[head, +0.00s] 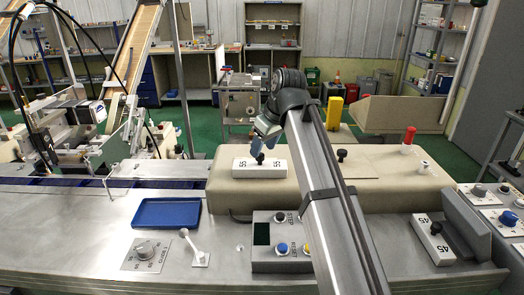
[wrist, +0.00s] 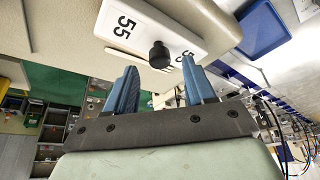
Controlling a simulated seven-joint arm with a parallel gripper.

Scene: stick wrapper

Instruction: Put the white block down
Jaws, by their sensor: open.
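A white block (head: 245,172) marked 55, with a black knob on top, sits on the beige raised cover. It also shows in the wrist view (wrist: 190,42). My gripper (head: 264,150) is open, with its blue fingers just above the block near the knob. In the wrist view, the black knob (wrist: 159,54) appears between and slightly beyond the two fingertips (wrist: 158,64), with gaps on both sides. A second white block (head: 431,243) marked 45, also with a black knob, lies on the metal counter at the right.
The beige cover (head: 365,195) also carries a black knob, a red-topped post (head: 408,138) and a small white knob. A blue tray (head: 166,212) lies empty on the metal counter at left, near a dial plate and lever. A control box (head: 264,266) stands in front of the cover.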

